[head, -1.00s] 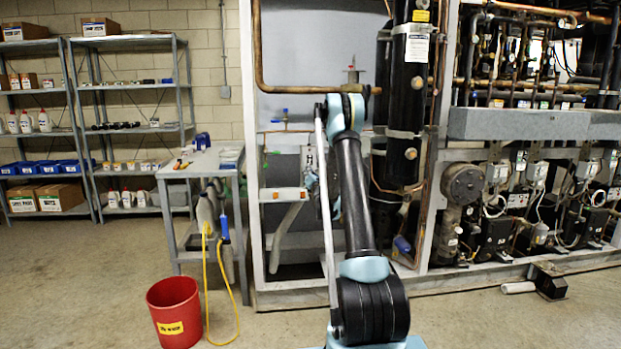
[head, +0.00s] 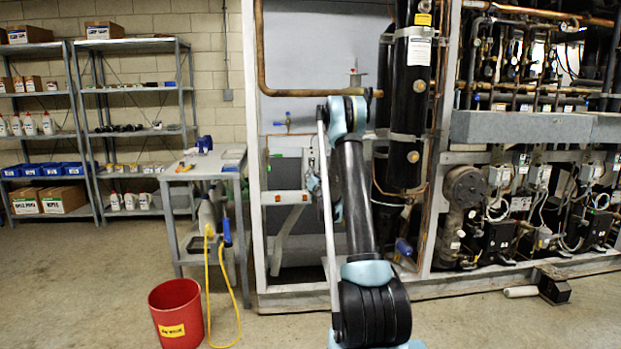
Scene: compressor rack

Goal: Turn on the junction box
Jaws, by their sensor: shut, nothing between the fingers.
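A small light-grey box (head: 309,160) with a dark spot on its front shows just left of my raised arm, on the left part of the rack; it may be the junction box. My arm covers part of it, and I cannot make out the switch position. Another small grey box (head: 227,94) with a conduit sits on the block wall further left. My arm rises in front of the rack and folds away from the camera. Only bits of its teal far links show beside the black link. My gripper's fingers are hidden behind the arm.
A grey work table (head: 205,170) stands left of the rack, with a yellow cord hanging down. A red bucket (head: 176,315) is on the floor before it. Shelves (head: 130,85) line the back wall. A black part (head: 553,289) lies at right. The left floor is open.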

